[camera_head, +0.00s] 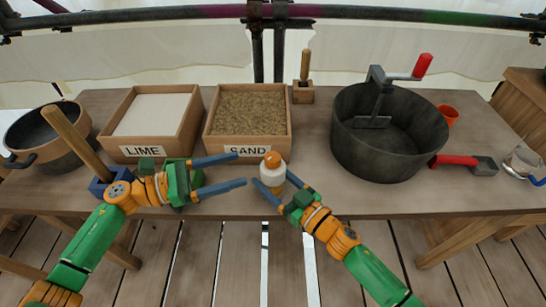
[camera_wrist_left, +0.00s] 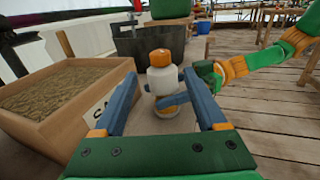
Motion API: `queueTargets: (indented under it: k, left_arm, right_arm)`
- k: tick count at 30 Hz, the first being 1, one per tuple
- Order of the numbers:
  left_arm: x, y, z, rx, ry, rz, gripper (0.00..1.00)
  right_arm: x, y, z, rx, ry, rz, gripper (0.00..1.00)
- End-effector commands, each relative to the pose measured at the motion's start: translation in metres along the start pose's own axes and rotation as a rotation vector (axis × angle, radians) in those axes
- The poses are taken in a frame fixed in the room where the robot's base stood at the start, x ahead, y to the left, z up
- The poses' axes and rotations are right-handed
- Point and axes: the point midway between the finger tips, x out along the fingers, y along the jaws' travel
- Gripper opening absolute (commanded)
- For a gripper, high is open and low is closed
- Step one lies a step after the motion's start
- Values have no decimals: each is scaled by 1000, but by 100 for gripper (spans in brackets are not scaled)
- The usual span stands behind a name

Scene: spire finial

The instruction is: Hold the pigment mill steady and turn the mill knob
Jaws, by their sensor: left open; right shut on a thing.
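The pigment mill (camera_head: 271,177) is a small white body with an orange base and an orange knob (camera_head: 272,160) on top. It stands upright near the table's front edge. In the left wrist view the mill (camera_wrist_left: 163,82) and its knob (camera_wrist_left: 160,58) show between and beyond my left fingers. My right gripper (camera_head: 271,185) is shut on the mill's lower body from the front right. My left gripper (camera_head: 241,169) is open, to the left of the mill, its fingers pointing toward it and apart from it. The right gripper's fingers also show in the left wrist view (camera_wrist_left: 178,100).
A SAND box (camera_head: 248,151) stands behind my left gripper, a LIME box (camera_head: 142,152) left of it. A large dark mixing pot (camera_head: 375,150) with a crank stands right.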

Motion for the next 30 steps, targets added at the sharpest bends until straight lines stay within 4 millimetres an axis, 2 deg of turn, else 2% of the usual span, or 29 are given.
queueTargets:
  k: [3, 9, 13, 21, 22, 23, 30]
  left_arm:
    - [34, -1, 2, 2, -6, -5, 74]
    - [80, 0, 1, 1, -4, -4, 74]
    - [95, -1, 1, 1, -3, -4, 74]
    - [98, 0, 1, 2, -1, -2, 74]
    - [98, 0, 1, 2, -1, -2, 71]
    - [98, 0, 1, 2, -1, -3, 63]
    - [98, 0, 1, 2, -1, -3, 0]
  right_arm:
    - [0, 0, 0, 0, 1, 0, 8]
    - [0, 0, 0, 0, 1, 0, 8]
    - [0, 0, 0, 0, 0, 0, 8]
    - [0, 0, 0, 0, 0, 0, 8]
    - [0, 0, 0, 0, 0, 0, 8]
    - [0, 0, 0, 0, 0, 0, 8]
    - [0, 0, 0, 0, 0, 0, 8]
